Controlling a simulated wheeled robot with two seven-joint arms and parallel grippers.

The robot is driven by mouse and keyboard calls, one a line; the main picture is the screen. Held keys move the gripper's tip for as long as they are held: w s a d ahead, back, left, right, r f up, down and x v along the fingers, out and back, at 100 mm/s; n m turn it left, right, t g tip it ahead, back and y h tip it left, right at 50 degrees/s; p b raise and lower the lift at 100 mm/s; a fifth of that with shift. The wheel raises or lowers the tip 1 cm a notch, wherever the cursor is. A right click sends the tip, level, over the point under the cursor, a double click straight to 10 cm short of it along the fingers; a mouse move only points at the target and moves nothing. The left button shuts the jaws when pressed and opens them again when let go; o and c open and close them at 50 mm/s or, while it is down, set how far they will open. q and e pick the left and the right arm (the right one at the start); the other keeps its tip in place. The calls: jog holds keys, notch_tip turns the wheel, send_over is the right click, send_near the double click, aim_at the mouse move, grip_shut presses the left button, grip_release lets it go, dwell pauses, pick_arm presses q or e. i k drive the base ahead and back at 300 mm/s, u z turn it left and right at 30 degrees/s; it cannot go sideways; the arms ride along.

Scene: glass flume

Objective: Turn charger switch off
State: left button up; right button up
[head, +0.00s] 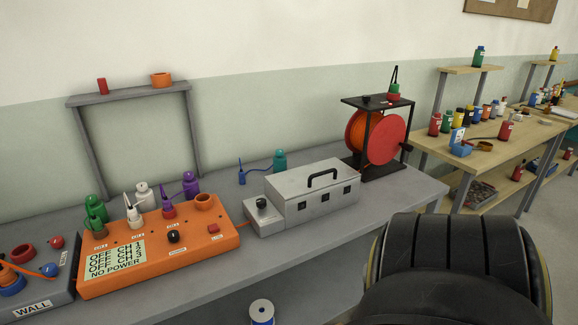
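An orange box (196,250) with a lit display (113,261) stands on the grey bench at the left; I take it to be the charger. The display reads OFF for CH 1, CH 2 and CH 3, then NO POWER. A black knob (173,236) and a small red switch (214,226) sit on its top; their labels are too small to read surely. A grey box marked WALL (33,307) stands left of it, partly cut off. Neither gripper is in view. A large black ribbed part, apparently my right arm, fills the lower right.
A grey metal case (313,194) with a handle and a small knobbed box (262,212) stand right of the orange box. Farther right is a red-orange cable reel (381,138). Coloured bottles crowd the orange box's back. A grey frame shelf (127,92) rises behind.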

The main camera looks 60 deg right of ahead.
aim_at(261, 204)
jog(key=z, duration=2.15)
jog(key=k, duration=0.65)
jog(key=u, duration=0.65)
jog(key=i, duration=0.55)
jog(key=u, duration=0.55)
jog(key=i, duration=0.8)
jog(key=z, duration=0.3)
